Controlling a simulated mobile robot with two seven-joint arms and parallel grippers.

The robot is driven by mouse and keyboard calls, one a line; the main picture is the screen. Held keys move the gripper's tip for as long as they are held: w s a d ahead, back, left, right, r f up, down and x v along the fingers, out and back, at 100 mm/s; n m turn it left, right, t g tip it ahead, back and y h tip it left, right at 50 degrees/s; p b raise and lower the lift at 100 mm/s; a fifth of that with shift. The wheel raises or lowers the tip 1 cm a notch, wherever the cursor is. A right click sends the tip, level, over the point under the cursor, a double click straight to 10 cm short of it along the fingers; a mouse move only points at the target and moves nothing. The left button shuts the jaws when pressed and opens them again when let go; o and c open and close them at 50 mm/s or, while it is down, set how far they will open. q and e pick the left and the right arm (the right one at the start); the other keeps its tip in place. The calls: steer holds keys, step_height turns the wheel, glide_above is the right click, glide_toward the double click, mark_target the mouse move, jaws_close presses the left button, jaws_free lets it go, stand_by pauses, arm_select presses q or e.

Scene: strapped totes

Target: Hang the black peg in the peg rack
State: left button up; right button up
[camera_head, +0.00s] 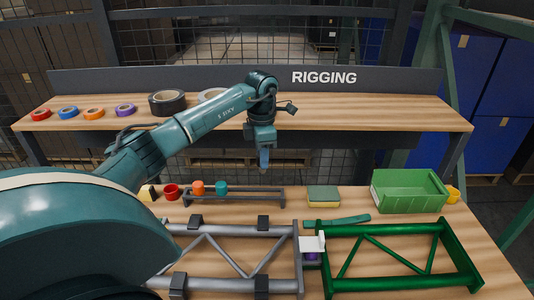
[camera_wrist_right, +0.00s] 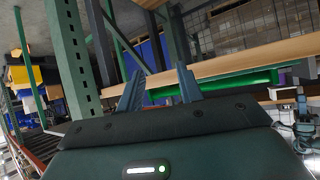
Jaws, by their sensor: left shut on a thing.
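The peg rack (camera_head: 250,197) is a low dark grey rail on the workbench, left of centre in the head view. An orange peg (camera_head: 198,187) and a teal peg (camera_head: 221,187) are at its left part; its right part looks empty. My left gripper (camera_head: 264,160) points down above and behind the rack's right part, well clear of it. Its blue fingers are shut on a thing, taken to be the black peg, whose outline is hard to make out. My right gripper (camera_wrist_right: 160,88) shows in the right wrist view, its two fingers apart with nothing between them.
A red cup-like thing (camera_head: 171,191) stands at the rack's left. A sponge (camera_head: 323,196), a green bin (camera_head: 410,191) and a teal strip (camera_head: 337,221) lie right. Grey (camera_head: 228,231) and green frames (camera_head: 400,228) fill the front. Tape rolls (camera_head: 167,103) sit on the back shelf.

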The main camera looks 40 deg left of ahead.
mark_target(262, 173)
arm_select(q)
steer(key=shift+s+f+b, duration=0.1)
steer(key=shift+f+b, duration=0.3)
steer(key=shift+f, duration=0.15)
steer(key=shift+f+b, duration=0.9)
steer(key=shift+f, duration=0.15)
steer(key=shift+f+b, duration=0.8)
steer(key=shift+f, duration=0.2)
steer(key=shift+f+b, duration=0.85)
steer(key=shift+f, duration=0.1)
steer(key=shift+f+b, duration=0.3)
steer(key=shift+f, duration=0.4)
steer(key=shift+f+b, duration=0.3)
steer(key=shift+f, duration=0.45)
arm_select(e)
steer(key=shift+w+a+f+m+t+y, duration=0.15)
steer(key=shift+a+f+t+y, duration=0.1)
steer(key=shift+a+f, duration=0.35)
steer(key=shift+w+a+f+m+t+y, duration=0.15)
steer(key=shift+a+f+t+y, duration=0.1)
steer(key=shift+f, duration=0.55)
arm_select(q)
steer(key=o, duration=1.1)
steer(key=shift+c, duration=0.2)
arm_select(e)
steer(key=shift+s, duration=0.1)
